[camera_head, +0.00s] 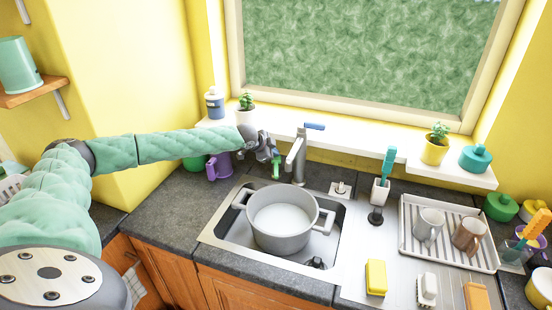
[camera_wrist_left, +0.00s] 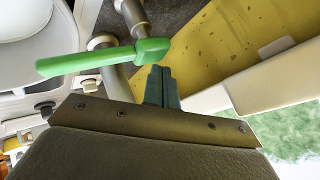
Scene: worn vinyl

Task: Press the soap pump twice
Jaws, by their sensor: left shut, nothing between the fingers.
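A green pump-like head (camera_wrist_left: 105,58) on a grey metal stem (camera_wrist_left: 118,80) shows in the left wrist view. In the head view a small green part (camera_head: 276,170) shows behind the sink, left of the tap, partly hidden by my gripper. My left gripper (camera_head: 272,155) is shut and empty, close above and beside it. My right gripper is not in view.
A grey pot (camera_head: 283,243) stands in the sink. The tap (camera_head: 299,158) with a blue lever stands right of the gripper. A purple mug (camera_head: 219,166) stands to its left. A bottle (camera_head: 215,104) and potted plant stand on the windowsill. A dish rack (camera_head: 407,235) is at right.

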